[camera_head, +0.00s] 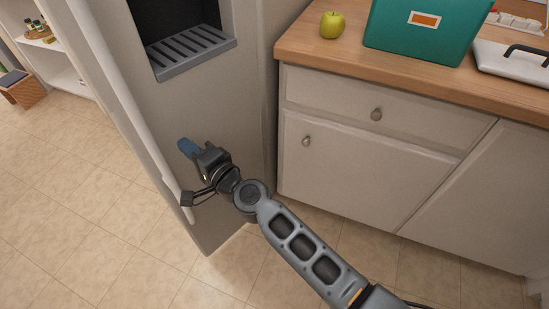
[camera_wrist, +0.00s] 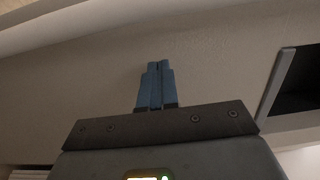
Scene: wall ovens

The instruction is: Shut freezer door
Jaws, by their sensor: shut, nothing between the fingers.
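The freezer door (camera_head: 228,118) is a tall pale-grey panel left of the counter, with a dark dispenser recess and a long pale handle (camera_head: 128,105) along its left edge. How far it stands open I cannot tell. My gripper (camera_head: 187,147) is in front of the door's lower part, below the dispenser and right of the handle. Its blue fingers are shut and empty. In the wrist view the shut fingertips (camera_wrist: 157,66) point at the plain door face (camera_wrist: 215,65); whether they touch it is unclear.
The dispenser tray (camera_head: 192,50) juts out above my gripper. A base cabinet (camera_head: 350,160) with a wooden top stands close on the right, bearing a green apple (camera_head: 332,24) and a teal box (camera_head: 425,38). Tiled floor (camera_head: 75,190) is clear on the left.

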